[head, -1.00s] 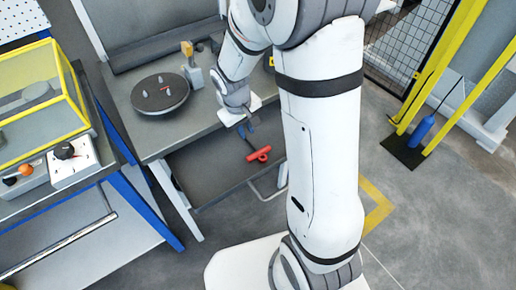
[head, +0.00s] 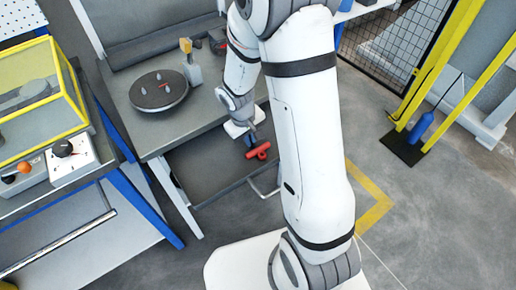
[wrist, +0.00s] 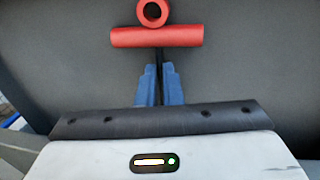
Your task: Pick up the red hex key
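The red hex key (wrist: 156,37) has a red cross-bar handle with a red ring and a thin black shaft. The gripper looks shut on the shaft, below the handle in the wrist view. In the head view my gripper (head: 250,138) is right beside the handle, and most of the shaft is hidden.
The workbench top (head: 150,135) lies above the shelf, and its edge is close to my arm. It bears a dark round turntable (head: 159,91) and a yellow-topped tool (head: 190,62). A yellow-framed case (head: 38,95) stands at the left. Open floor (head: 420,215) lies to the right.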

